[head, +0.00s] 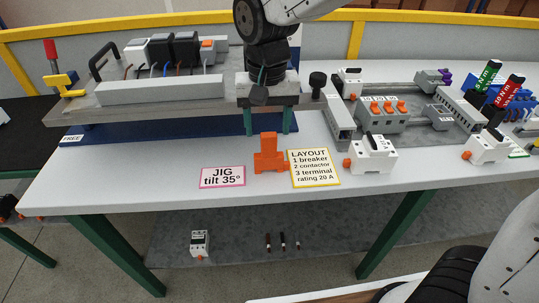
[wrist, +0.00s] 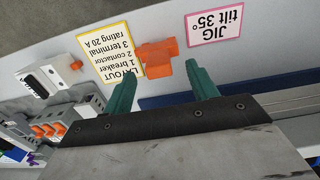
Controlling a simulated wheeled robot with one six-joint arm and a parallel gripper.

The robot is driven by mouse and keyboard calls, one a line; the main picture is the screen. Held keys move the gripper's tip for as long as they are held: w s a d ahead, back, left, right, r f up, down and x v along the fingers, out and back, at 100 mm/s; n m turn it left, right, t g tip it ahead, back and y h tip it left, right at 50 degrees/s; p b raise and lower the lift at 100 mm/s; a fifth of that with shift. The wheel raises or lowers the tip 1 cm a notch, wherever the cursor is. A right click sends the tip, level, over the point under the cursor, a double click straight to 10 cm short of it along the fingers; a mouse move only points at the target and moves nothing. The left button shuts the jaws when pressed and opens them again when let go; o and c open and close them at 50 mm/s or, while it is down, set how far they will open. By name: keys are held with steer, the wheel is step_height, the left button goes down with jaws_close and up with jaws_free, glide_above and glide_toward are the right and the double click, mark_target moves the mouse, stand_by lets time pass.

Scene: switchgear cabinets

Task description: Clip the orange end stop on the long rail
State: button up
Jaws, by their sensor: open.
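The orange end stop (head: 268,155) stands on the light table top, between the pink JIG card and the yellow-edged LAYOUT card. It also shows in the wrist view (wrist: 158,58), just beyond my fingertips. My gripper (head: 267,128) points down with its two green fingers apart and nothing between them. In the head view the fingertips are just behind the end stop's top, one toward each side. In the wrist view the gripper (wrist: 163,78) is open around a clear gap. I cannot tell the long rail for certain; the grey ducts and devices hide most rail surfaces.
A raised panel with a grey duct (head: 160,90) and several devices stands left. A grey plate with orange-topped terminals (head: 382,107) lies right, with a white breaker (head: 372,155) in front. The LAYOUT card (head: 315,168) and JIG card (head: 222,177) flank the end stop. The front table strip is clear.

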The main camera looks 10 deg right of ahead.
mark_target(269, 134)
steer(key=f, duration=0.5)
steer(key=shift+w+d+f, duration=0.15)
steer(key=shift+w+f, duration=0.1)
steer(key=shift+f, duration=0.05)
steer(key=c, duration=1.1)
